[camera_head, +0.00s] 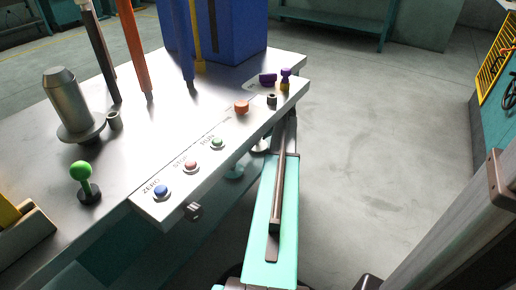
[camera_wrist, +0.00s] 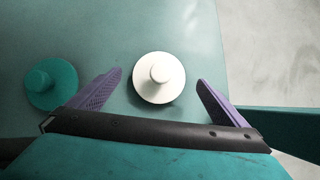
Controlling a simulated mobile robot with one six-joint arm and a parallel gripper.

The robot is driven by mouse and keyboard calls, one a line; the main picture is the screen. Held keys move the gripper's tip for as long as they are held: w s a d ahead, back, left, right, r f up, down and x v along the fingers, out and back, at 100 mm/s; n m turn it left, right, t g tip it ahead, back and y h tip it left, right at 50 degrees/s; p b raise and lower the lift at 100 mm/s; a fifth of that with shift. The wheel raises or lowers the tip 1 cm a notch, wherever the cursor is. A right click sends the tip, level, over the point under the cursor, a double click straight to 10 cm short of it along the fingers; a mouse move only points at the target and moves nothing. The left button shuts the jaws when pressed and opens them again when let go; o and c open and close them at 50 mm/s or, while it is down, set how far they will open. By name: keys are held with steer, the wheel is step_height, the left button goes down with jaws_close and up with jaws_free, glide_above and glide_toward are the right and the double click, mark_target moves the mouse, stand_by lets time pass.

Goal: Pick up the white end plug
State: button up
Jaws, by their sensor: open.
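The white end plug (camera_wrist: 158,78), a round disc with a smaller raised knob on top, sits on a teal surface in the middle of the wrist view. My gripper (camera_wrist: 160,76) is open, with one purple finger on each side of the plug. Gaps show between the plug and both fingers, the right one slightly narrower at the tip. I cannot tell how far the plug lies below the fingertips.
A teal plug of similar shape (camera_wrist: 50,84) sits left of the left finger, close to it. The teal surface (camera_wrist: 90,30) ends at the right above grey floor. In the head view, a button panel (camera_head: 178,178) overhangs the bench's front edge.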

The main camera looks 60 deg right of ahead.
steer(key=shift+b+x, duration=0.45)
steer(key=shift+x, duration=0.9)
steer(key=c, duration=1.1)
